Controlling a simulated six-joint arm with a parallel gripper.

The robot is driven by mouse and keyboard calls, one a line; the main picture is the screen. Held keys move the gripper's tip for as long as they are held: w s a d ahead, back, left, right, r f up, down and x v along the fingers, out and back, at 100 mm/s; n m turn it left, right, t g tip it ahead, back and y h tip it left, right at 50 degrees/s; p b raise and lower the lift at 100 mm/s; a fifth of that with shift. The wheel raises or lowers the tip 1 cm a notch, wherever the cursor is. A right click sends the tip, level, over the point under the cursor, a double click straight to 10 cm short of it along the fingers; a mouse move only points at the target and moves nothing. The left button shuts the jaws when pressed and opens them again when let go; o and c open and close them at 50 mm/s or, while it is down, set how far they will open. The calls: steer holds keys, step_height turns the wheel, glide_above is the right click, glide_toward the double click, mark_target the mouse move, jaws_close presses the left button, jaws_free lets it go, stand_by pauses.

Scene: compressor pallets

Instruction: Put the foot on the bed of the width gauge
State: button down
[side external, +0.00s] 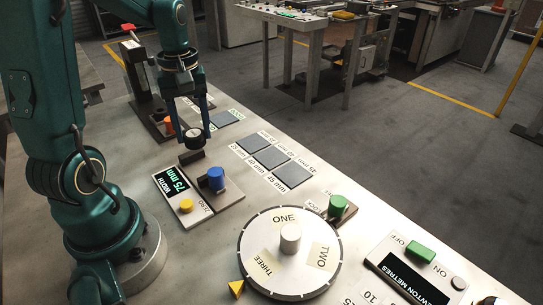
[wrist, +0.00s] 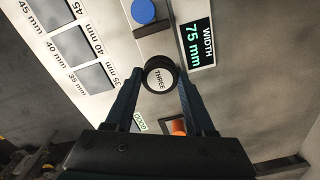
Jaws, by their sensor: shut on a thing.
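The foot (side external: 194,138) is a short black cylinder. Its pale round face, marked THREE, shows in the wrist view (wrist: 160,78). My gripper (wrist: 159,76) is shut on it, with one finger on each side. In the side view my gripper (side external: 192,120) points down and holds the foot at the far end of the width gauge (side external: 222,205). The gauge has a blue knob (side external: 216,178), a yellow button (side external: 186,206) and a display reading 75 mm (side external: 175,185). A dark block (side external: 191,157) shows just below the foot; I cannot tell whether they touch.
Grey squares marked 35, 40 and 45 mm (side external: 272,160) lie right of the gauge. A round dial (side external: 262,262) marked ONE, TWO, THREE stands nearer the camera. A newton-metre panel (side external: 405,275) is front right.

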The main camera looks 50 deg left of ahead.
steer(key=shift+f, duration=3.5)
steer(key=shift+f, duration=0.1)
steer(key=shift+c, duration=1.3)
jaws_free()
